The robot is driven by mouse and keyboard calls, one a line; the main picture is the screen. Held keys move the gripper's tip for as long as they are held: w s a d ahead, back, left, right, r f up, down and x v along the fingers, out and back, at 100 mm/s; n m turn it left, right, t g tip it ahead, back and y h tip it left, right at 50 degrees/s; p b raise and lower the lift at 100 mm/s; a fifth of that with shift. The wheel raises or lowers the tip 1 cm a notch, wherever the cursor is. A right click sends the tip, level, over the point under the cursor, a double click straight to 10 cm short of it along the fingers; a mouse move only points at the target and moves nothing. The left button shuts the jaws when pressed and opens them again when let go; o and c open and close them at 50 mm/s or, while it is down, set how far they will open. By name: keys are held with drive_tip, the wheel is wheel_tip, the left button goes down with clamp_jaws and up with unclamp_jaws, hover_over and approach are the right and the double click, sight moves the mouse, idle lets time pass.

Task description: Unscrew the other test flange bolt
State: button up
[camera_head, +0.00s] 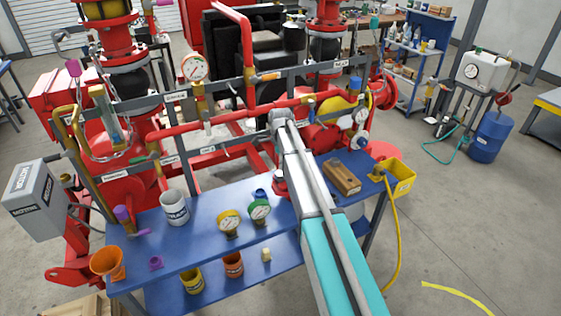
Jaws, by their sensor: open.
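My arm (297,170) reaches from the bottom of the head view up to a grey joint in front of the red pump skid pipes. My gripper is not visible; the end of the arm is hidden behind its own links. A red round flange (385,92) shows on the skid at the right. I cannot tell from this view which flange is the test flange, and no single bolt can be made out.
A blue bench (190,246) in front holds a white mug-like container (174,207), two gauges (229,221) and a brown wooden block (341,177). A yellow bin (400,178) hangs at its right end. Red pipes crowd the skid behind.

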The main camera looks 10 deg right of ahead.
sight(280, 173)
drive_tip(key=shift+f+b, duration=3.25)
drive_tip(key=shift+f, duration=0.3)
